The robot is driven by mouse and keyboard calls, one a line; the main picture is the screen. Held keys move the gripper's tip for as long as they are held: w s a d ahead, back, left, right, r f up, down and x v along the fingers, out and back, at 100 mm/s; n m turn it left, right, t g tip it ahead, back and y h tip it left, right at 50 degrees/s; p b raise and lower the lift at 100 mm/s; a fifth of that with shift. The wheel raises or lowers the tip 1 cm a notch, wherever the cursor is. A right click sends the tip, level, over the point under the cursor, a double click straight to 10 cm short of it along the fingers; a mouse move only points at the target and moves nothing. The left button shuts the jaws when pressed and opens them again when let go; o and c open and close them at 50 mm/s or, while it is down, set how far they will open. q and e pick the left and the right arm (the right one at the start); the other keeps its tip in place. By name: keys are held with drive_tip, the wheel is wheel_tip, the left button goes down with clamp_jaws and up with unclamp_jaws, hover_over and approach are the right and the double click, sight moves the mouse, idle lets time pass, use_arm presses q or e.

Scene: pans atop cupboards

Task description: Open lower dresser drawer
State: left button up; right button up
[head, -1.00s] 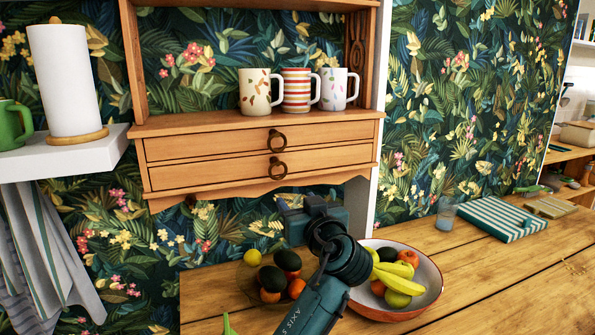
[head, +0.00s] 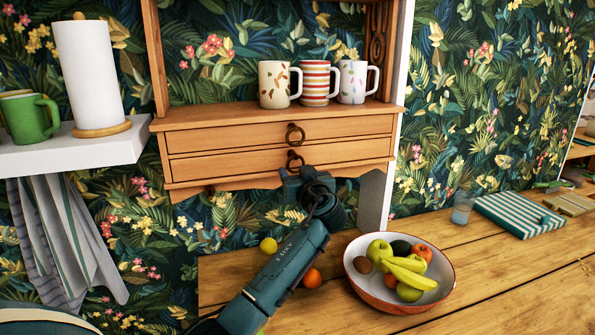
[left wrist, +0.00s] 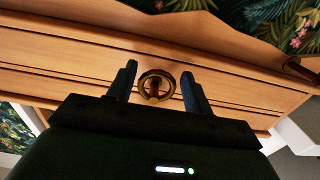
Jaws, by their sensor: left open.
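The wooden dresser has two stacked drawers, both shut. The lower drawer (head: 225,164) has a brass ring handle (head: 295,161); the upper drawer (head: 225,135) has a similar ring above it. My left gripper (head: 293,174) is at the lower drawer's front, just below its ring, and partly hides that area. In the left wrist view, a brass ring (left wrist: 157,87) shows between the two open fingers of the left gripper (left wrist: 158,82). Whether the fingers touch it I cannot tell. My right gripper is not in view.
Several mugs (head: 314,83) stand on the dresser shelf. A white fruit bowl (head: 365,280) sits on the wooden counter (head: 480,270), right of my left arm. A white shelf (head: 75,148) with a paper roll and green mug is at left, striped towels hanging below.

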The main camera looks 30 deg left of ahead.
use_arm(q)
clamp_jaws()
idle(0.6)
